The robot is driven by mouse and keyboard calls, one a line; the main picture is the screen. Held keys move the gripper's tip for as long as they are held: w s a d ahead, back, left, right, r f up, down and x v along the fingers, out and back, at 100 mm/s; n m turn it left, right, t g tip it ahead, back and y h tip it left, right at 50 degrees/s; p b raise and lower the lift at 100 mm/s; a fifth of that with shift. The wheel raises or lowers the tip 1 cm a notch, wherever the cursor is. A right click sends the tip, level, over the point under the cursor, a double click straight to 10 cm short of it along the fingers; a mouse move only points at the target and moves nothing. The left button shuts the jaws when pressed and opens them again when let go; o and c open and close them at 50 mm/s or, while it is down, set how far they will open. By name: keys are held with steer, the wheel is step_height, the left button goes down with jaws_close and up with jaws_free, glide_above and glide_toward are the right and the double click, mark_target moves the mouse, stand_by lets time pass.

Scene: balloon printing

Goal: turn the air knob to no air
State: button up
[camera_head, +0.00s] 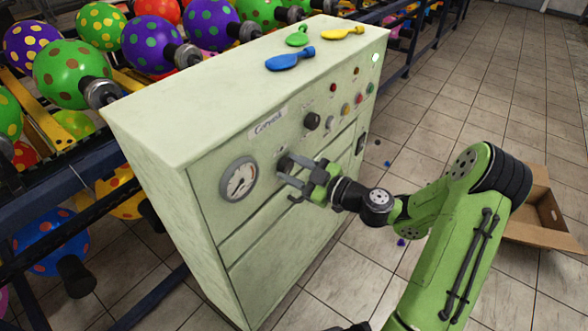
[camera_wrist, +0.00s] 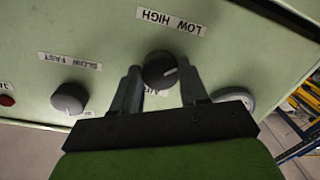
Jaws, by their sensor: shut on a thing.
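The air knob (camera_wrist: 160,68) is a dark round knob on the pale green cabinet front. In the wrist view it sits between my two fingers, under an upside-down LOW HIGH label (camera_wrist: 171,20). Its pale pointer mark is toward its right side. A second label by the knob is mostly hidden. My gripper (camera_wrist: 161,90) is shut on the knob, one finger on each side. In the head view my gripper (camera_head: 288,172) reaches the panel just right of the gauge, and it hides most of the knob.
A round gauge (camera_head: 239,178) is left of my gripper. Another dark knob (camera_head: 311,121) and coloured buttons (camera_head: 357,99) are on the panel to the right. Deflated balloons (camera_head: 290,60) lie on the cabinet top (camera_head: 200,100). An open cardboard box (camera_head: 540,215) stands on the floor at right.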

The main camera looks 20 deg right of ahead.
steer(key=shift+f, duration=0.1)
stand_by(0.4)
steer(key=o, duration=1.1)
steer(key=shift+c, duration=0.2)
steer(key=p+v, duration=0.1)
steer(key=v, duration=1.5)
steer(key=shift+a, duration=0.1)
